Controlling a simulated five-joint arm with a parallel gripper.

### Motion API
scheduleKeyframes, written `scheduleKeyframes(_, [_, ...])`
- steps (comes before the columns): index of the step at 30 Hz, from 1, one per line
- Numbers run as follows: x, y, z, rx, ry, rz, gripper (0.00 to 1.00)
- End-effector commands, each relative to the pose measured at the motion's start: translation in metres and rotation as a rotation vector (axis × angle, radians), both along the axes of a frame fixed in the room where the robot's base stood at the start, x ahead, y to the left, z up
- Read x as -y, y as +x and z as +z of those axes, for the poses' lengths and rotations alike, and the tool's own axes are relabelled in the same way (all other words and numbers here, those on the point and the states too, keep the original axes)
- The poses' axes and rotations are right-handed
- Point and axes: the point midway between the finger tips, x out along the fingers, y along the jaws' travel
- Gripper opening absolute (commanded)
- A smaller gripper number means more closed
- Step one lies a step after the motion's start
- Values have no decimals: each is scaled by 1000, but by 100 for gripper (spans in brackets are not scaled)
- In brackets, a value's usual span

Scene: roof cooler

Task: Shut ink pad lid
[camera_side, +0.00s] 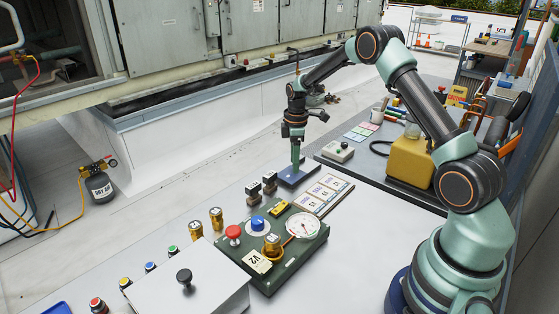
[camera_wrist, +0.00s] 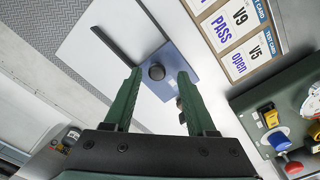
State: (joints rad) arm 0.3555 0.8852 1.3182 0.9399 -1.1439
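The ink pad (camera_side: 291,180) is a flat blue rectangle on the pale worktop, left of the test cards in the side view. In the wrist view the blue pad (camera_wrist: 196,67) lies just beyond my fingers, with a round dark knob (camera_wrist: 157,72) at its left part. My gripper (camera_side: 296,163) points straight down over the pad in the side view. Its two green fingers (camera_wrist: 157,75) are apart in the wrist view, with the knob showing between them and nothing held. I cannot tell whether they touch the pad, nor how the lid stands.
A row of test cards (camera_side: 324,193) lies right of the pad. Two dark stamps (camera_side: 262,187) stand in front of it. A green panel (camera_side: 283,277) with buttons and a gauge is nearer. The worktop left of the pad is mostly clear.

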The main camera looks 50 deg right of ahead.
Motion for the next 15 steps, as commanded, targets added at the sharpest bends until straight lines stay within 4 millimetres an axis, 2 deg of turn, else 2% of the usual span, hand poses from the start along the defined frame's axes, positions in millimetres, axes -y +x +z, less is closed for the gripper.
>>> scheduleKeyframes(5, [1, 0, 2, 1, 0, -2, 56])
scheduleKeyframes(8, [1, 1, 10, 3, -1, -2, 56])
scheduleKeyframes(15, [1, 1, 55, 5, -2, -1, 56])
